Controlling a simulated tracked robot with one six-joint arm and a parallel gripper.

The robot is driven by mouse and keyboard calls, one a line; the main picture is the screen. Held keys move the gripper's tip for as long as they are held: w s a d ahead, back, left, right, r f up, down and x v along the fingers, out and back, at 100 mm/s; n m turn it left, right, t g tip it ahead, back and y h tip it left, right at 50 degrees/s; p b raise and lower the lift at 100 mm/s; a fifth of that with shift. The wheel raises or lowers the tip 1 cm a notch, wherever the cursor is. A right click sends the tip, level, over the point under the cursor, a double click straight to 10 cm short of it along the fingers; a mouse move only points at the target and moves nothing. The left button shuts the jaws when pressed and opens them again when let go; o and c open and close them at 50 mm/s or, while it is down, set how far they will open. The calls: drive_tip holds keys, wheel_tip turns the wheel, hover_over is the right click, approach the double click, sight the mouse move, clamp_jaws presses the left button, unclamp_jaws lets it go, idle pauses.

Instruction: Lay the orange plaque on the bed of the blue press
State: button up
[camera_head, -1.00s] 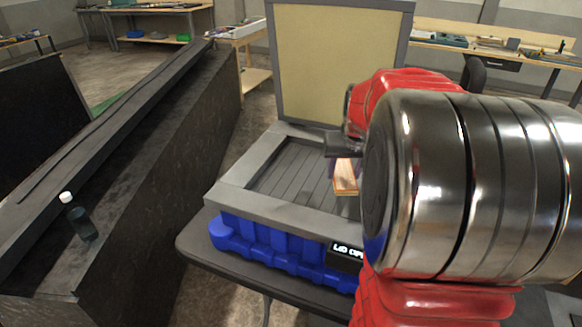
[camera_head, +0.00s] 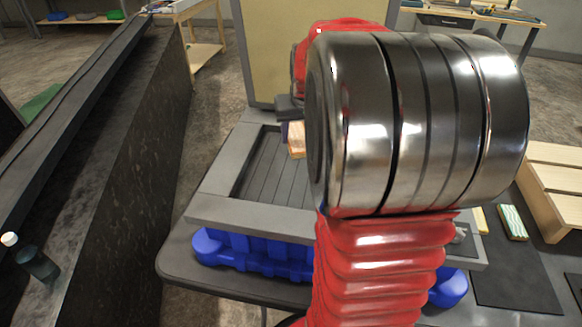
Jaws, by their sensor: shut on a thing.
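The blue press (camera_head: 240,215) stands on a dark table, with a blue base, a grey frame and a dark slatted bed (camera_head: 262,178). Its lid (camera_head: 260,50), a pale yellow panel in a grey frame, stands upright at the back. My gripper (camera_head: 288,129) is over the back part of the bed and is shut on the orange plaque (camera_head: 297,141). Only the plaque's left part shows, tilted; my arm hides the rest, along with the right part of the press. I cannot tell whether the plaque touches the bed.
A long dark bench (camera_head: 120,170) runs along the left, with a dark bottle (camera_head: 33,262) near its front. At the right are a dark mat (camera_head: 512,280), a small patterned block (camera_head: 512,222) and a slatted wooden crate (camera_head: 555,185). The bed's visible left part is clear.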

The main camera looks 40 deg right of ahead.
drive_tip(key=shift+w, duration=0.1)
hover_over(297, 168)
drive_tip(key=s, duration=0.1)
drive_tip(key=shift+s+a+f, duration=0.1)
drive_tip(key=shift+a+f, duration=0.1)
drive_tip(key=shift+f, duration=1.4)
drive_tip(key=shift+a+f, duration=0.2)
drive_tip(key=shift+f, duration=1.35)
drive_tip(key=shift+f, duration=0.1)
drive_tip(key=shift+f, duration=1.75)
drive_tip(key=o, duration=1.2)
drive_tip(key=shift+f, duration=0.1)
